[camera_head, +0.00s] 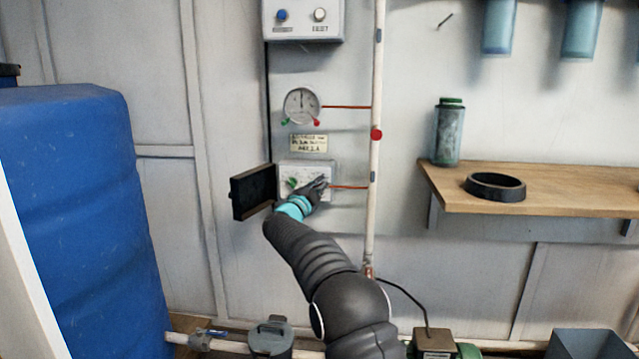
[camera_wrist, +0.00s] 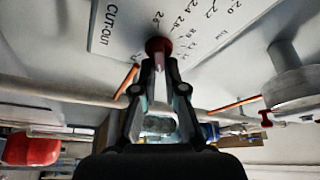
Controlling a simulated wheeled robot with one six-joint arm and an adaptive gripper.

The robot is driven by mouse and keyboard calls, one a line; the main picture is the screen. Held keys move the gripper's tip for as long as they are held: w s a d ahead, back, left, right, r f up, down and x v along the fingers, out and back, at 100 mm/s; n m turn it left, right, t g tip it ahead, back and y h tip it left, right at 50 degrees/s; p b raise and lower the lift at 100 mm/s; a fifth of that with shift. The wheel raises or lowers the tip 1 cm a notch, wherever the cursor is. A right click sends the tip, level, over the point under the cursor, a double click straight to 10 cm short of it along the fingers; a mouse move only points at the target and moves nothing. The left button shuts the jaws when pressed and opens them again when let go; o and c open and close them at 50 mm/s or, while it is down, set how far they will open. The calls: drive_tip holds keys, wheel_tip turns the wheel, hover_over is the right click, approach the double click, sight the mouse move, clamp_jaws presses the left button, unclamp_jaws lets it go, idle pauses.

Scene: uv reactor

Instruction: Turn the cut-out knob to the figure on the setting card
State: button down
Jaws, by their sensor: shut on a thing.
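The cut-out knob (camera_wrist: 158,45) is dark red and sits on a white panel (camera_wrist: 130,48) marked "CUT-OUT" in the wrist view. Figures, with 2.0, 2.2 and 2.4 among them, curve around it. My gripper (camera_wrist: 160,63) is shut on the knob. The knob's pointer mark is hard to make out. In the head view my gripper (camera_head: 318,186) reaches the right part of the white control box (camera_head: 308,167) and hides the knob there. The setting card (camera_head: 308,143) hangs above the box; its handwriting is too small to read surely.
A green knob (camera_head: 291,183) is left of my gripper on the box. The box's dark cover (camera_head: 252,191) stands open at left. A gauge (camera_head: 301,105) is above, a vertical pipe (camera_head: 373,150) to the right, and a shelf (camera_head: 560,188) farther right.

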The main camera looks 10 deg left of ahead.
drive_tip(key=shift+a, duration=0.3)
drive_tip(key=c, duration=1.5)
unclamp_jaws()
drive_tip(key=shift+o, duration=1.3)
drive_tip(key=shift+w+a+f, duration=0.1)
drive_tip(key=shift+a+f, duration=0.05)
drive_tip(key=shift+f, duration=0.05)
drive_tip(key=v, duration=1.1)
drive_tip(key=shift+s, duration=0.45)
